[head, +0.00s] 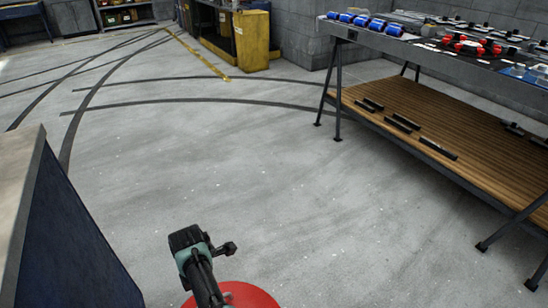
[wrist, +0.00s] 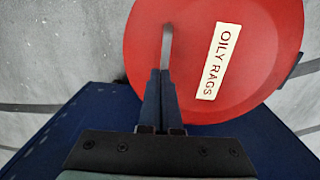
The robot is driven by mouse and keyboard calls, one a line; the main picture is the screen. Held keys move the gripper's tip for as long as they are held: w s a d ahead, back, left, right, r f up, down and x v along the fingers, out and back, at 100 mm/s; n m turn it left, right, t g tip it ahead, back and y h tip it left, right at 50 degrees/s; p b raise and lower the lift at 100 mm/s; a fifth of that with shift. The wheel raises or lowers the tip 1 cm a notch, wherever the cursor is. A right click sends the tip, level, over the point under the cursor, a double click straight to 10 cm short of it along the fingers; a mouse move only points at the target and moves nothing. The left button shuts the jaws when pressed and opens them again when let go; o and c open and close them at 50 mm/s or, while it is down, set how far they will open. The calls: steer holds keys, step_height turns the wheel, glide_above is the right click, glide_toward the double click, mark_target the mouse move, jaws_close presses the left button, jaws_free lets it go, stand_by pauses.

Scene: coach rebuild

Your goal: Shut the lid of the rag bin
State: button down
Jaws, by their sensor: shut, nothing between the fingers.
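The rag bin's round red lid (wrist: 228,22) fills the upper middle of the wrist view, its face towards the camera, with a cream "OILY RAGS" label (wrist: 219,62). A red round part of the bin (head: 252,295) shows at the bottom edge of the head view, partly behind my arm. My gripper (wrist: 160,72) is shut and empty, its fingers in front of the lid. A narrow grey strip (wrist: 167,40) shows just beyond the fingertips; I cannot tell whether they touch it. The bin's body is hidden, and the lid's angle is unclear.
A blue cabinet (head: 75,240) with a pale top stands close at the left. A workbench (head: 440,55) with a wooden lower shelf (head: 430,115) stands at the right. A yellow cabinet (head: 252,40) is at the back. The floor between is clear.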

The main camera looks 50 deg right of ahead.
steer(key=shift+w+d+f+b, duration=0.1)
steer(key=shift+w+f+b, duration=0.15)
steer(key=shift+f+b, duration=0.45)
steer(key=shift+f, duration=0.1)
